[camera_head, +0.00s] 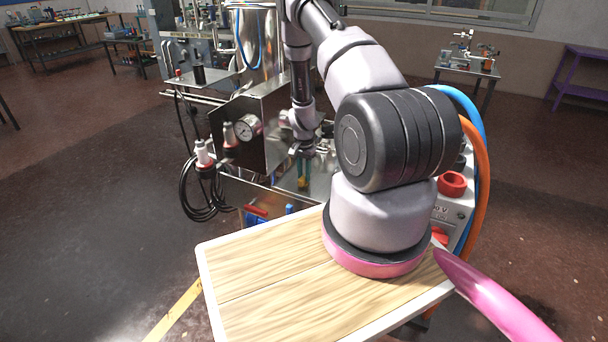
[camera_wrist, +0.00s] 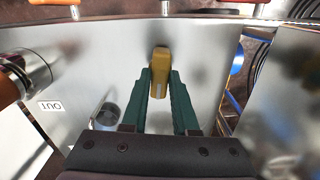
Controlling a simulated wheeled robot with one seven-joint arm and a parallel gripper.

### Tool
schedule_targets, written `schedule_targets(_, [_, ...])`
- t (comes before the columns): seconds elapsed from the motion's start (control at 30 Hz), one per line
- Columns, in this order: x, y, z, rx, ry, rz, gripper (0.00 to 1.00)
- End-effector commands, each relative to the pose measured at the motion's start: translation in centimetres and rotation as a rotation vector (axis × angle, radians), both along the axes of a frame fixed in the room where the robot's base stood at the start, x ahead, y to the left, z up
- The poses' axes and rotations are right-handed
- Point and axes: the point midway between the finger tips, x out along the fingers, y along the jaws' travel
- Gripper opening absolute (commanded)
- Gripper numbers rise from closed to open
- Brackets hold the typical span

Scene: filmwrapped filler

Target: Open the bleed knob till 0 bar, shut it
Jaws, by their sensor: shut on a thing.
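My gripper (camera_wrist: 160,100) has two green fingers, closed on a yellow brass-coloured knob (camera_wrist: 159,60) in the wrist view. The knob lies between the fingertips, in front of a shiny metal panel; its mounting is hidden. In the head view my gripper (camera_head: 304,168) points down at the front of the metal machine, with the knob (camera_head: 302,183) at its tips. I take this knob to be the bleed knob. A round pressure gauge (camera_head: 247,127) with a white dial faces forward, left of my gripper. Its needle is too small to read.
Two white-and-red fittings (camera_head: 204,155) stand left of the gauge, with black cables (camera_head: 190,196) hanging below. Red and blue handles (camera_head: 256,211) sit low at the front. A wooden top (camera_head: 270,290) fills the foreground. A red knob (camera_head: 452,184) is on a control box at right.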

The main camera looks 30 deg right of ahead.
Motion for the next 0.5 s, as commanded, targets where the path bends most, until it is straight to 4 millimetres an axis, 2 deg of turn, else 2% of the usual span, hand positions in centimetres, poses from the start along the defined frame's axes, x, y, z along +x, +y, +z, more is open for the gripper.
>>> schedule_targets(0.5, [0.10,-0.02,0.06,0.000,-0.002,0.490,0.00])
